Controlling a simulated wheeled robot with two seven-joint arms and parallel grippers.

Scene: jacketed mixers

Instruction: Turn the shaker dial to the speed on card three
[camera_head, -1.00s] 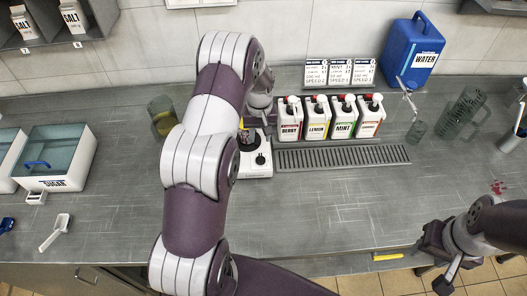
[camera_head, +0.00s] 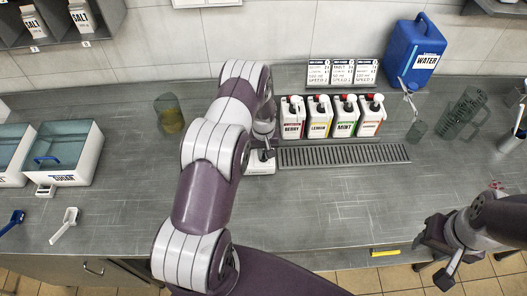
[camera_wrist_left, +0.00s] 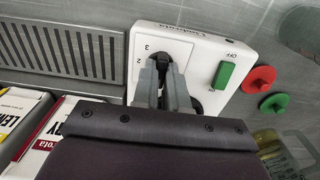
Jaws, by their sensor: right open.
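The white shaker base (camera_head: 262,164) stands left of the drain grate, mostly hidden by my left arm in the head view. In the left wrist view the base (camera_wrist_left: 205,50) shows a black dial (camera_wrist_left: 160,62) with numbers 2 and 3 beside it. My left gripper (camera_wrist_left: 166,84) has its fingertips at the dial, close together with a narrow gap; whether they grip it is unclear. Three cards stand at the back wall; the rightmost is card three (camera_head: 367,71), its speed too small to read surely. My right gripper (camera_head: 432,262) is open and empty at the counter's front right edge.
Syrup bottles labelled berry, lemon (camera_head: 319,117) and mint stand behind the drain grate (camera_head: 343,153). A blue water jug (camera_head: 415,50) is at the back right. A green switch (camera_wrist_left: 223,74) marked OFF is beside the dial.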

